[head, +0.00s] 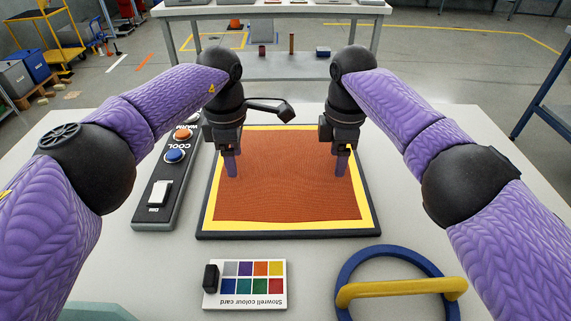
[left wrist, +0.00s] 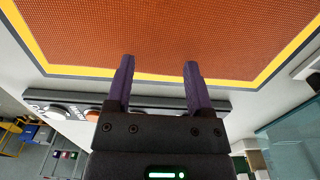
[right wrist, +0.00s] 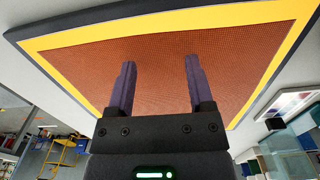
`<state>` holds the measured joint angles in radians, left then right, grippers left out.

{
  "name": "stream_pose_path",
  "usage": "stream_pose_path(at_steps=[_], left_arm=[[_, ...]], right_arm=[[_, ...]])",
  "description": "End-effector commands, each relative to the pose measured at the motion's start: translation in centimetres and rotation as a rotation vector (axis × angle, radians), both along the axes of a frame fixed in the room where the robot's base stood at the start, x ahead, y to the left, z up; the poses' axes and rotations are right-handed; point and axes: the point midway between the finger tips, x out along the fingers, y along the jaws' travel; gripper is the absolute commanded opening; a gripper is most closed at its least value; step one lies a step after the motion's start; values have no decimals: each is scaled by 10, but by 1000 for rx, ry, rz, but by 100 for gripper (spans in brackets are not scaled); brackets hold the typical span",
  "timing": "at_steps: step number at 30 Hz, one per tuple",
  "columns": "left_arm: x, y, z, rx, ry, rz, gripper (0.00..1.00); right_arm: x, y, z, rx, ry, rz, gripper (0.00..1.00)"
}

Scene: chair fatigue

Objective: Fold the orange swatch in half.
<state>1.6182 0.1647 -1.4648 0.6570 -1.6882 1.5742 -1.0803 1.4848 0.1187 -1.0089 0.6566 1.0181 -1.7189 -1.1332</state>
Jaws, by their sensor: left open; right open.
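The orange swatch (head: 280,195) lies flat and unfolded on a yellow-bordered board with a dark rim (head: 290,235). Its near edge looks slightly wavy. My left gripper (head: 232,165) points down over the swatch's left side, and my right gripper (head: 342,165) over its right side. In the left wrist view the left fingers (left wrist: 160,75) are spread with nothing between them, and the swatch (left wrist: 165,30) shows beyond. In the right wrist view the right fingers (right wrist: 158,75) are also apart and empty, before the swatch (right wrist: 155,60). I cannot tell whether the fingertips touch the cloth.
Left of the board is a control box (head: 158,190) with orange and blue buttons and a switch. In front are a colour card (head: 250,284) with a black clip and a blue ring with a yellow bar (head: 400,288). A dark lamp-like arm (head: 270,106) reaches over the board's far edge.

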Motion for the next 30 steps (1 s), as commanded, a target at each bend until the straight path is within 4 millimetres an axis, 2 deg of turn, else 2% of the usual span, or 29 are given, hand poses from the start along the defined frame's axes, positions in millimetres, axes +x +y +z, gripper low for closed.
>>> stream_pose_path(at_steps=[12,30], left_arm=[[0,0,-10,0,2,0,68],[0,0,-9,0,2,0,4]], right_arm=[[0,0,-10,0,2,0,68],[0,0,-9,-1,2,0,4]])
